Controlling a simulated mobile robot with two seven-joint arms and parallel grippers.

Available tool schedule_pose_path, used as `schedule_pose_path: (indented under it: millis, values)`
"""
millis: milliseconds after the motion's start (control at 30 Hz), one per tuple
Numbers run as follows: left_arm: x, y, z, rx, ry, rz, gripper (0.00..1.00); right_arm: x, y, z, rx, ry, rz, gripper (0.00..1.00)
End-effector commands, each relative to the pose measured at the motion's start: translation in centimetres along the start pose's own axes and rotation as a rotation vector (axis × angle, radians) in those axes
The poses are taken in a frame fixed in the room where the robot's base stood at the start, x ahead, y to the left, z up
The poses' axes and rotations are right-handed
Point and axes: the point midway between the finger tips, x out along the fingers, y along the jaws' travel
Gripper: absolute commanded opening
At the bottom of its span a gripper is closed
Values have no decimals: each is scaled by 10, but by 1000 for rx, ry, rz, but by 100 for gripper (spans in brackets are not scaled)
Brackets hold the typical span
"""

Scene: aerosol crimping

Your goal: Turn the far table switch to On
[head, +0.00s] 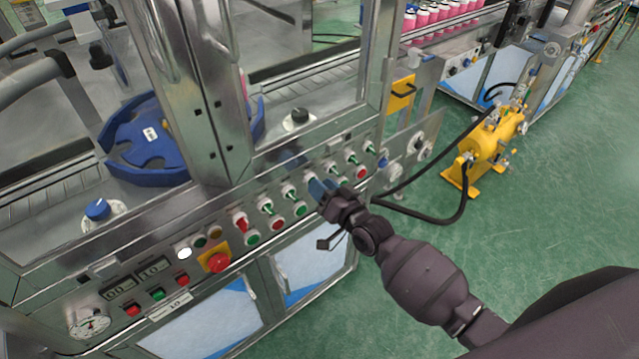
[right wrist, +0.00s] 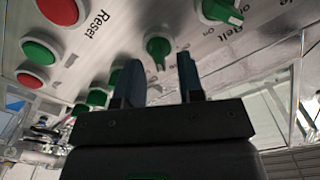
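The steel machine's control panel (head: 215,235) carries a row of small switches with green or red handles. My right gripper (head: 322,188) reaches in from the right and is close to the middle of this row. In the right wrist view its two blue fingers (right wrist: 160,78) are apart with nothing held between them. A green switch (right wrist: 157,47) shows just beyond the gap between the fingers; I cannot tell whether they touch it. Another green switch (right wrist: 218,12) is to its right, near a "Belt" label. I cannot read which switch is the far table one. My left gripper is out of view.
A red emergency button (head: 217,262) on a yellow plate is at the left of the row. Red push buttons (right wrist: 58,12) are close in the right wrist view. A blue star wheel (head: 145,140) is behind the panel. A yellow pump (head: 490,145) stands on the green floor.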

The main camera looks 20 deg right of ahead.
Motion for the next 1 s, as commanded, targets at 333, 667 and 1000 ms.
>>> schedule_pose_path:
  millis: [333,667,1000]
  values:
    - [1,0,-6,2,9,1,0,-63,1,0,-1,-2,2,35]
    - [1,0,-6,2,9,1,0,-91,0,0,-1,0,0,35]
    - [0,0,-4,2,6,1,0,-92,0,0,0,0,-1,35]
